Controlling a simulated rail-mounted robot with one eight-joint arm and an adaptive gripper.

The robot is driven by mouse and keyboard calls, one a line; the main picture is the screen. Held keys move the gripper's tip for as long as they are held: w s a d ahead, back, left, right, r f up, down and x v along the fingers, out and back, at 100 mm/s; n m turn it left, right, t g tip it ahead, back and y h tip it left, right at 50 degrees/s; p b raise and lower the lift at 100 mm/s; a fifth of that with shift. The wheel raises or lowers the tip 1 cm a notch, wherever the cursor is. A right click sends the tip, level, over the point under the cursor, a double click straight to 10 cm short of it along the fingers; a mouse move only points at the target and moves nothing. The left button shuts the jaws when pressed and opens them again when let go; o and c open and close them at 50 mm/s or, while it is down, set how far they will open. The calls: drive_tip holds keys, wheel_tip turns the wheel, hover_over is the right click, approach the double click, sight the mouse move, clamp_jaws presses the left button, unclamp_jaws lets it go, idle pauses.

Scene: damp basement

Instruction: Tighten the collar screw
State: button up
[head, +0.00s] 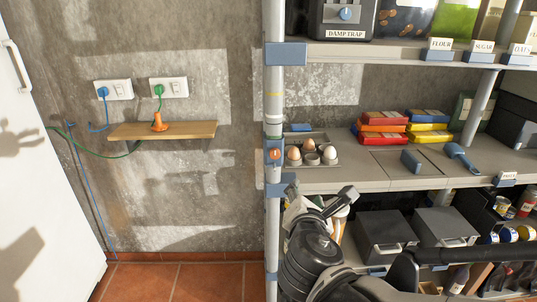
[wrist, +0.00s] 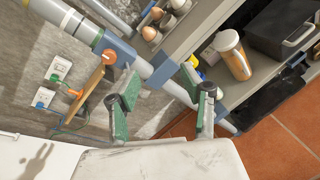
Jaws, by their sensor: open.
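The collar screw has an orange-red head (head: 274,154) on a blue collar (head: 273,142) around the grey shelf post, at shelf height. In the wrist view the orange screw head (wrist: 109,56) shows on the blue collar (wrist: 122,48), up and left of my gripper (wrist: 160,82). My gripper is open, its two green-padded fingers spread apart with nothing between them. The fingers are apart from the screw. In the head view my gripper is low beside the post, below the middle shelf, and partly hidden by my own arm.
The middle shelf (head: 345,180) holds an egg tray (head: 324,143), coloured packets and a blue scoop (head: 459,155). Below are dark boxes (head: 385,236) and an orange-white jar (wrist: 232,55). A wooden wall ledge (head: 190,129) with an orange cone and sockets is left of the post.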

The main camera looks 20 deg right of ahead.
sight(275, 154)
drive_tip(key=w+a+r+n+t+y, duration=0.15)
drive_tip(key=a+r+n+t, duration=0.35)
drive_tip(key=n, duration=0.6)
drive_tip(key=shift+g, duration=0.7)
drive_tip(key=x, duration=0.4)
drive_tip(key=f+b+x, duration=0.1)
drive_tip(key=x, duration=0.3)
drive_tip(key=a+f+x, duration=0.1)
drive_tip(key=x, duration=0.4)
drive_tip(key=shift+w+f, duration=0.1)
drive_tip(key=shift+w, duration=0.05)
drive_tip(key=shift+c, duration=0.3)
clamp_jaws()
